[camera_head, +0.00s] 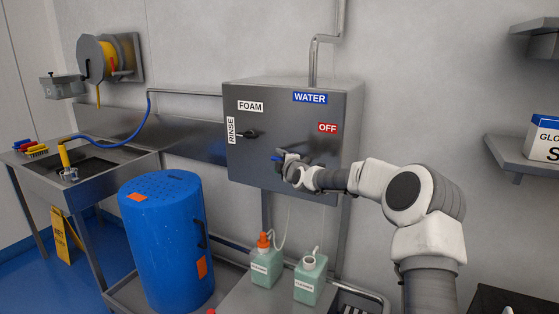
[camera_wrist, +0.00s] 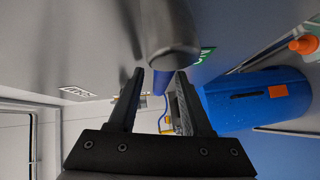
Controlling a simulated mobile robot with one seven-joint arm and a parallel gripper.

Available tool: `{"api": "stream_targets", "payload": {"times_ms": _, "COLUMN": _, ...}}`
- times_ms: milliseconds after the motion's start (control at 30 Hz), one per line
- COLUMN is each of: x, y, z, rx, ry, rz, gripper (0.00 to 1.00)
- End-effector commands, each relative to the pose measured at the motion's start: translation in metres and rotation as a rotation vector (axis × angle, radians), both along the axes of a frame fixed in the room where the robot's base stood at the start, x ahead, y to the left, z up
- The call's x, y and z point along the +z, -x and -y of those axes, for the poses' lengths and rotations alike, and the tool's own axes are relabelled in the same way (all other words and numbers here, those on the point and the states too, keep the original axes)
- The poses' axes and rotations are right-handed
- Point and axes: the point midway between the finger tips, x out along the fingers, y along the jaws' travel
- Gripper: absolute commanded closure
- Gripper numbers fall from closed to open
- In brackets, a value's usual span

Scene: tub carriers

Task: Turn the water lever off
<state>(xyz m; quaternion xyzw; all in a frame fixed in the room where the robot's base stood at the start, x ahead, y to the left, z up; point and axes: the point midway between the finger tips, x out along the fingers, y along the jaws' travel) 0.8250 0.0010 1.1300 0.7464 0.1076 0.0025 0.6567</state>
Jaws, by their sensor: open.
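The water lever shows as a small blue piece (camera_head: 275,158) on the front of the steel control box (camera_head: 300,130), below the blue WATER label and left of the red OFF label (camera_head: 327,128). My gripper (camera_head: 281,160) is at the lever and hides most of it. In the wrist view, my gripper (camera_wrist: 160,76) is open, its fingertips on either side of a blue part (camera_wrist: 160,82). A dark rounded bar (camera_wrist: 168,35) crosses just above the fingertips. I cannot tell whether the fingers touch the lever. A green label (camera_wrist: 206,55) shows partly beside it.
A black FOAM/RINSE knob (camera_head: 247,134) is left on the same box. A blue drum (camera_head: 165,240) stands at lower left, and green bottles (camera_head: 310,280) stand below the box. A steel sink (camera_head: 80,165) is at far left. A shelf (camera_head: 520,155) is at right.

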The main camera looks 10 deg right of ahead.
Motion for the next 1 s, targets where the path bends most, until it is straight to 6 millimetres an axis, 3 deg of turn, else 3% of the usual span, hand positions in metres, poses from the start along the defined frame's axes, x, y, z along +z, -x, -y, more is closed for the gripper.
{"api": "stream_targets", "payload": {"times_ms": 200, "x": -0.0002, "y": 0.0000, "z": -0.0004, "rx": 0.001, "ry": 0.000, "rz": 0.000, "gripper": 0.50}}
{"api": "stream_targets", "payload": {"times_ms": 500, "x": -0.0001, "y": 0.0002, "z": -0.0003, "rx": 0.000, "ry": 0.000, "rz": 0.000, "gripper": 1.00}}
{"api": "stream_targets", "payload": {"times_ms": 1000, "x": -0.0002, "y": 0.0002, "z": -0.0003, "rx": 0.000, "ry": -0.001, "rz": -0.001, "gripper": 1.00}}
